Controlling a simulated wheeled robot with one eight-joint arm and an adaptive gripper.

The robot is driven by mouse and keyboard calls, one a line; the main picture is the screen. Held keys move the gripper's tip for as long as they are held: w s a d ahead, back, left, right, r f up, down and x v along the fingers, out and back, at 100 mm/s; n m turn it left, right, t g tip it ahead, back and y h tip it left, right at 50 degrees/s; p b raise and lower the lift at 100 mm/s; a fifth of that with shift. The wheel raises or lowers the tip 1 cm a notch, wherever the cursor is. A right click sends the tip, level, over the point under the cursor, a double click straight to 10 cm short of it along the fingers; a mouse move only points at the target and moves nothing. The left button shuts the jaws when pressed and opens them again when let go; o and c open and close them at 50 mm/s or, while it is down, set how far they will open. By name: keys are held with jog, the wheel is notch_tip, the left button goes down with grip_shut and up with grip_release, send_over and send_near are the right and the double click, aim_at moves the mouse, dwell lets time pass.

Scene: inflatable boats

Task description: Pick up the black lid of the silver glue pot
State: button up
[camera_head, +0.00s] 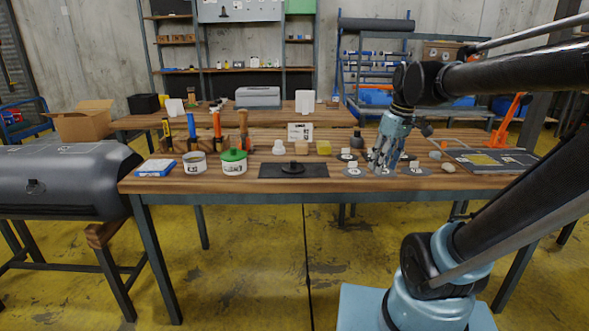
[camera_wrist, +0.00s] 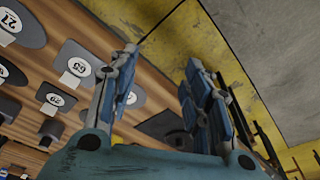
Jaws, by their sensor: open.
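A silver pot (camera_head: 195,164) with a pale label stands on the workbench, left of the green-lidded pot, and looks open at the top. A black lid with a knob (camera_head: 293,166) appears to lie on a dark mat (camera_head: 318,170) near the bench's front edge. My gripper (camera_head: 381,168) is open with nothing between its fingers, well to the right of the mat, above grey patches with number tags. In the wrist view my gripper's fingers (camera_wrist: 160,62) are spread. A dark shape (camera_wrist: 162,124) shows behind them; I cannot tell whether it is the mat. I cannot make out the lid there.
The green-lidded pot (camera_head: 233,162) stands between silver pot and mat. Upright tools (camera_head: 216,130) stand behind the pots. A white bottle (camera_head: 279,147) and yellow block (camera_head: 323,147) stand behind the mat. Tagged patches (camera_wrist: 78,60) lie under my gripper. A grey boat tube (camera_head: 60,180) is left.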

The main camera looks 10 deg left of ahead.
jog(key=w+a+r+n+g, duration=0.1)
jog(key=w+a+r+n, duration=0.6)
jog(key=a, duration=0.4)
jog(key=n+g+y, duration=0.1)
jog(key=n, duration=0.4)
send_near(294, 161)
jog(key=x, duration=0.8)
jog(key=shift+a+f, duration=0.15)
jog(key=shift+f, duration=0.15)
jog(key=c, duration=0.9)
